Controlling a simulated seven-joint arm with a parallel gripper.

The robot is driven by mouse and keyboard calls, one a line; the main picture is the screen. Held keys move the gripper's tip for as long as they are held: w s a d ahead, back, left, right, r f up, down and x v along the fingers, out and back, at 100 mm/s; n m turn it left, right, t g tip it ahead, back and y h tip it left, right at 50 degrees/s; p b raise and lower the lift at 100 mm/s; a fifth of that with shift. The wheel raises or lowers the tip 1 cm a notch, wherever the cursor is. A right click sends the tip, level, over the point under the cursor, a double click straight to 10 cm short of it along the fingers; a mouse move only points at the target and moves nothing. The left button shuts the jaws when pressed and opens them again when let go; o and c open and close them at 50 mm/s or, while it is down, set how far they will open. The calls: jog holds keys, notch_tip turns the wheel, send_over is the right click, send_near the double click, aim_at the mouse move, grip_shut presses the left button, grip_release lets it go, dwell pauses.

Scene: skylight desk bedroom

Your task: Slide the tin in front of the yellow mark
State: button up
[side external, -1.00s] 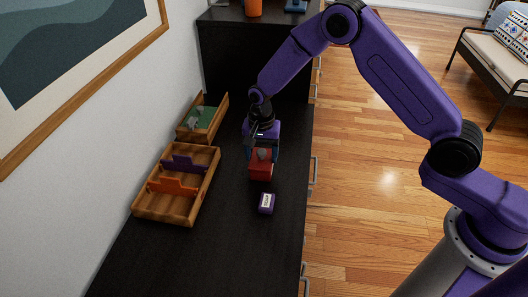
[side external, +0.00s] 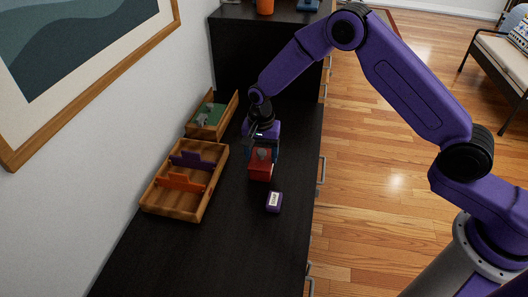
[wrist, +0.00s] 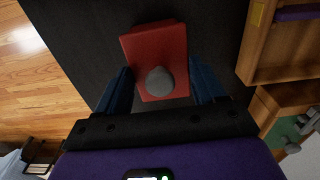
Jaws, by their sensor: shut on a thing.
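The tin appears to be the red box-shaped thing with a grey round knob on top (side external: 260,170); it stands on the dark desktop. In the wrist view the red tin (wrist: 158,45) lies between the two blue fingers. My gripper (side external: 263,151) is shut on it from above; its fingers (wrist: 162,72) sit at either side of the tin's near end. A yellow mark (wrist: 258,14) shows on the edge of a wooden tray (wrist: 246,62) in the wrist view; I cannot make it out in the side view.
The wooden tray (side external: 207,207), with purple and orange dividers, lies left of the tin. A smaller wooden box (side external: 233,107) with green and grey contents stands behind it. A purple block with a white label (side external: 274,202) is nearer the camera. The desktop (side external: 245,245) in front is clear.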

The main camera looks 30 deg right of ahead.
jog(key=shift+w+a, duration=0.3)
jog(key=shift+a, duration=0.6)
jog(key=shift+w+a, duration=0.3)
jog(key=shift+a, duration=0.55)
jog(key=shift+w+a, duration=0.3)
jog(key=shift+a, duration=0.6)
jog(key=shift+a, duration=0.35)
jog(key=shift+w+a, duration=0.25)
jog(key=shift+a, duration=0.35)
jog(key=shift+w+a, duration=0.2)
jog(key=shift+a, duration=0.4)
jog(key=o, duration=1.1)
jog(key=shift+r, duration=0.15)
notch_tip(320, 180, up, 17)
